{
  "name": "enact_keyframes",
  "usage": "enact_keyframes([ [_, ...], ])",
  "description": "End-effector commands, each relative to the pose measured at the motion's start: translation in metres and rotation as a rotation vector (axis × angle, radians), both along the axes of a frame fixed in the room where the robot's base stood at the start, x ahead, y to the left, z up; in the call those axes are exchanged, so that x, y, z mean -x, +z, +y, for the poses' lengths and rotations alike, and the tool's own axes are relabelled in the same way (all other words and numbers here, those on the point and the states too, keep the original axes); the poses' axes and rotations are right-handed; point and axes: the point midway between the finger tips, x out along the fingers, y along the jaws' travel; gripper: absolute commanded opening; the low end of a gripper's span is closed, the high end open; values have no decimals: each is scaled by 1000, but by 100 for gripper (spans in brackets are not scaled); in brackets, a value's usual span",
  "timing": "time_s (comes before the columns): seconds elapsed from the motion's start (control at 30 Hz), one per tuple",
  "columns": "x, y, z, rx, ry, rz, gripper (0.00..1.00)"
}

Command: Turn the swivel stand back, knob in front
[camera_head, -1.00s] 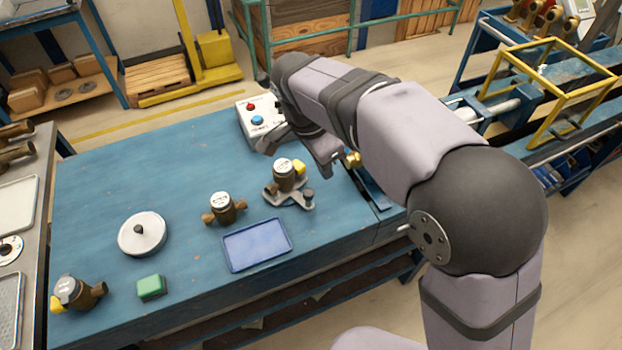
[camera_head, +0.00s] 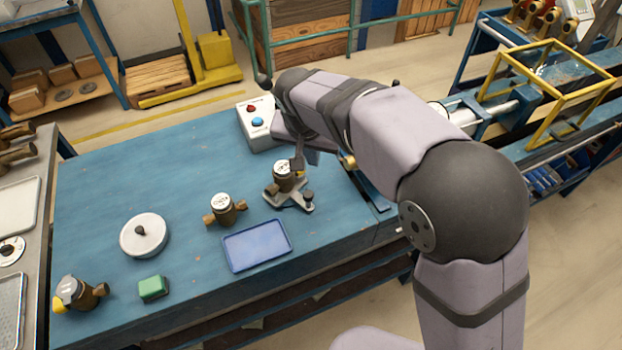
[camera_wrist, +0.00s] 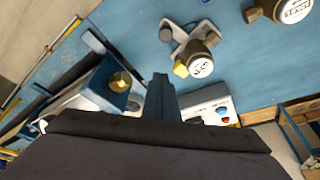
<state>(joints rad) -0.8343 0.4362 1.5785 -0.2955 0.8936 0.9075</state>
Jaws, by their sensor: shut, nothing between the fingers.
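The swivel stand (camera_head: 274,192) is a grey plate on the blue bench, with a brass water meter (camera_head: 284,179) on it. A dark knob (camera_head: 308,196) stands on the plate's arm at the front right in the head view. In the wrist view the stand (camera_wrist: 175,34) is at the top centre, its knob (camera_wrist: 165,34) at the left of the meter (camera_wrist: 200,66) and a yellow cap (camera_wrist: 181,70) below. My gripper (camera_head: 297,170) is shut and empty, just behind the meter; whether it touches is hard to tell. In the wrist view its shut fingers (camera_wrist: 159,82) point toward the stand.
A button box (camera_head: 256,125) stands behind the stand. Another brass meter (camera_head: 224,210), a blue tray (camera_head: 257,246), a round white lid (camera_head: 144,235), a green block (camera_head: 153,288) and a yellow-capped meter (camera_head: 76,293) lie left and in front. The back left of the bench is clear.

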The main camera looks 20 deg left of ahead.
Motion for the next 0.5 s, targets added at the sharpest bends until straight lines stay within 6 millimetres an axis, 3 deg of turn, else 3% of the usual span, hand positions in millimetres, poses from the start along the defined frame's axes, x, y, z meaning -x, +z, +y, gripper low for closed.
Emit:
enact_keyframes([
  [0.43,-25,-73,1,5,-2,5,0],
  [0.5,-14,-69,1,2,2,1,0],
])
